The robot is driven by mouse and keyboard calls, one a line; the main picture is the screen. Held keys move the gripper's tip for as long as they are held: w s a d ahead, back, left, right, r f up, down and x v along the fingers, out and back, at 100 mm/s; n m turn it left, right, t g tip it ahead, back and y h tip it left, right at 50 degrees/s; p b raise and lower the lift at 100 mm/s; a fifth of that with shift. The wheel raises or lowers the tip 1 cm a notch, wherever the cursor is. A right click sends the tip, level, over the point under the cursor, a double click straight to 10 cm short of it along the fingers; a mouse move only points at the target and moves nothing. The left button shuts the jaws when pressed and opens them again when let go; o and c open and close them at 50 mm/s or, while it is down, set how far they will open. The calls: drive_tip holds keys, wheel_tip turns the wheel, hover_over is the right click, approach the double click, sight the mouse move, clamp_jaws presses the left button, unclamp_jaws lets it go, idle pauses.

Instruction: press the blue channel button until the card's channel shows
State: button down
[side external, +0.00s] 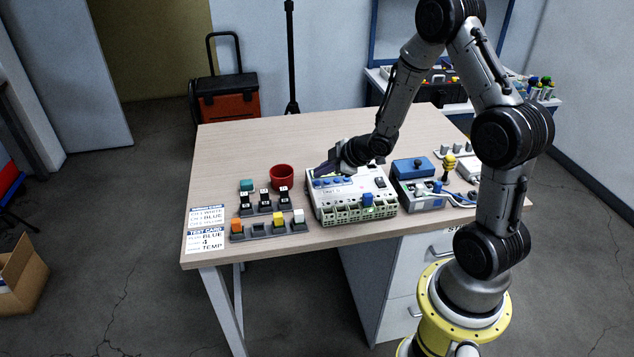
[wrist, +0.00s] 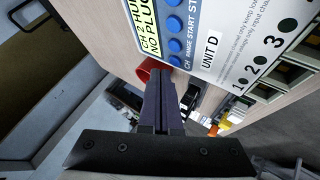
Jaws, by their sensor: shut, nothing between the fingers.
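The white unit, marked UNIT D (side external: 349,187), lies on the table with a row of blue buttons along its top left. The CH button (wrist: 171,63) is at the row's lower end in the wrist view. The unit's display (wrist: 147,30) reads "CH 2 HUM" and "NO PLUG". The test card (side external: 206,241) at the table's front left shows "BLUE", "4" and "TEMP". My gripper (side external: 319,172) is shut and empty, over the unit's left back area. In the wrist view its fingertips (wrist: 157,72) appear just beside the CH button; I cannot tell if they touch.
A red cup (side external: 282,177) stands left of the unit. Racks with black plugs (side external: 265,199) and coloured plugs (side external: 278,223) lie at the left. A blue plug (side external: 367,199) sits at the unit's front sockets. A blue-topped box (side external: 412,168) stands to the right. The back left table is clear.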

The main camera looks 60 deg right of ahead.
drive_tip(key=shift+f, duration=0.1)
drive_tip(key=shift+f, duration=0.35)
drive_tip(key=shift+f, duration=0.4)
idle(0.9)
drive_tip(key=shift+r, duration=0.8)
drive_tip(key=shift+r, duration=0.1)
drive_tip(key=shift+r, duration=2.4)
